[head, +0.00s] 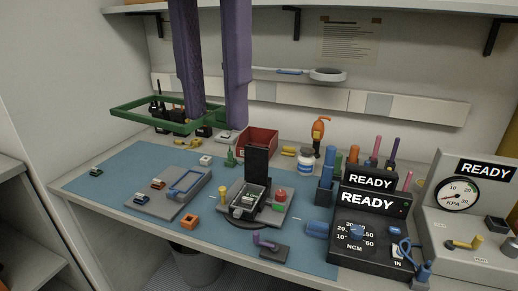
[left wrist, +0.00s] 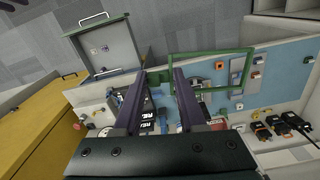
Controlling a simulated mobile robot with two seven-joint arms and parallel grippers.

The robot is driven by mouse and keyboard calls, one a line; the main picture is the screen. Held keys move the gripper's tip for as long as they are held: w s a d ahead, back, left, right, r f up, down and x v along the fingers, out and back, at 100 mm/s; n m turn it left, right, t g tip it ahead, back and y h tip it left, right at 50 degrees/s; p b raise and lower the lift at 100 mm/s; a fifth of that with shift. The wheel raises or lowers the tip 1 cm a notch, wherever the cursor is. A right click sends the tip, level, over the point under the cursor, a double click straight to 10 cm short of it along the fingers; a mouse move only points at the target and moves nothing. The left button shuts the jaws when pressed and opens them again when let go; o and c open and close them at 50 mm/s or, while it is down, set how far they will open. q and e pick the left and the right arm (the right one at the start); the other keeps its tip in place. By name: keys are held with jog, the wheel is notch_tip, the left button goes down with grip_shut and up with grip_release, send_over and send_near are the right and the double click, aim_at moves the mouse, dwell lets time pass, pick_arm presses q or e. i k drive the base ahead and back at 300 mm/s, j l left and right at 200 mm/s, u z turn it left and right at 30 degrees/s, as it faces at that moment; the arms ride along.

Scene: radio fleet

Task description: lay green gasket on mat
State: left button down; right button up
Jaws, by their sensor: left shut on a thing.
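The green gasket (head: 150,123) is a thin rectangular frame. My left gripper (head: 216,121), with two long purple fingers, is shut on its right end and holds it in the air over the back left of the work area. The gasket also shows in the left wrist view (left wrist: 212,52), reaching to the right of the fingers (left wrist: 160,100). The blue mat (head: 115,178) covers much of the bench, below the gasket and in front of it. The exact height of the gasket is hard to tell. My right gripper is not in view.
On the mat stand a grey plate with a blue frame (head: 187,182), a black fixture (head: 257,165), an orange block (head: 190,221) and a purple-handled part (head: 265,243). Behind is a red bin (head: 262,140). Black READY consoles (head: 365,225) stand right. The mat's left part is mostly clear.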

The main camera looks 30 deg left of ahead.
aim_at(125, 174)
jog(key=i+j+u, duration=0.3)
jog(key=j, duration=0.5)
jog(key=i+j+u, duration=0.35)
jog(key=i+j, duration=0.2)
jog(key=j, duration=0.15)
jog(key=i+j+u, duration=0.3)
jog(key=i+j, duration=0.25)
